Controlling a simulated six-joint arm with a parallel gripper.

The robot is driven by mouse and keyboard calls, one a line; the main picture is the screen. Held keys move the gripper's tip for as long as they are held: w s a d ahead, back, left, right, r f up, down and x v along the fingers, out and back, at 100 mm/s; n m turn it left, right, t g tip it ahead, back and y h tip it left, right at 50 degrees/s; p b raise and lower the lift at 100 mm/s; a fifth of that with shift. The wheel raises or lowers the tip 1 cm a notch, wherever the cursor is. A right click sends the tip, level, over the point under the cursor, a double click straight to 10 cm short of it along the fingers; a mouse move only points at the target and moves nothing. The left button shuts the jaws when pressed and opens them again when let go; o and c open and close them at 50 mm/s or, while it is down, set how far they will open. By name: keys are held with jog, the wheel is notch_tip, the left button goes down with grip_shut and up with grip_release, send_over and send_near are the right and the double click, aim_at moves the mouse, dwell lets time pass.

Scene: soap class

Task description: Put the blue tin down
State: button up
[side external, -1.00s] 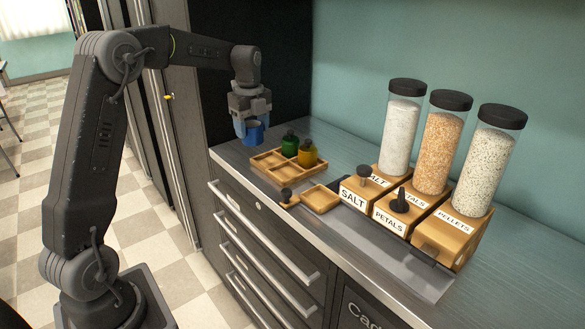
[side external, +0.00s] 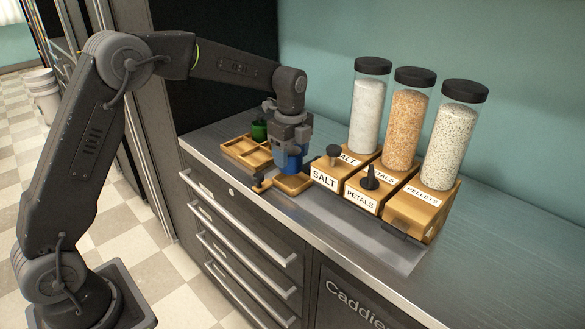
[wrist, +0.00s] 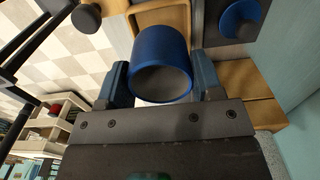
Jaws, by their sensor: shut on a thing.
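The blue tin (side external: 294,161) is held upright between the fingers of my gripper (side external: 291,153), over the small square wooden tray (side external: 292,186) at the counter's front. I cannot tell whether its base touches the tray. In the wrist view the blue tin (wrist: 158,46) sits between the two fingers of my gripper (wrist: 160,74), its round grey end facing the camera. Part of the wooden tray (wrist: 181,16) shows beyond it. The gripper hides part of the tin in the side view.
A divided wooden tray (side external: 240,153) with a green bottle (side external: 259,130) stands to the left. A dark knob (side external: 258,177) is close beside the small tray. To the right stand the salt (side external: 325,172) and petals (side external: 361,197) dispensers and the pellets jar (side external: 442,147). The right counter is clear.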

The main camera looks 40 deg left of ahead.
aim_at(293, 168)
jog(key=shift+w+d+f, duration=0.1)
jog(key=shift+d+f, duration=0.05)
jog(key=shift+d, duration=0.05)
jog(key=shift+f, duration=1.95)
jog(key=shift+f, duration=0.1)
jog(key=o, duration=1)
jog(key=shift+o, duration=0.2)
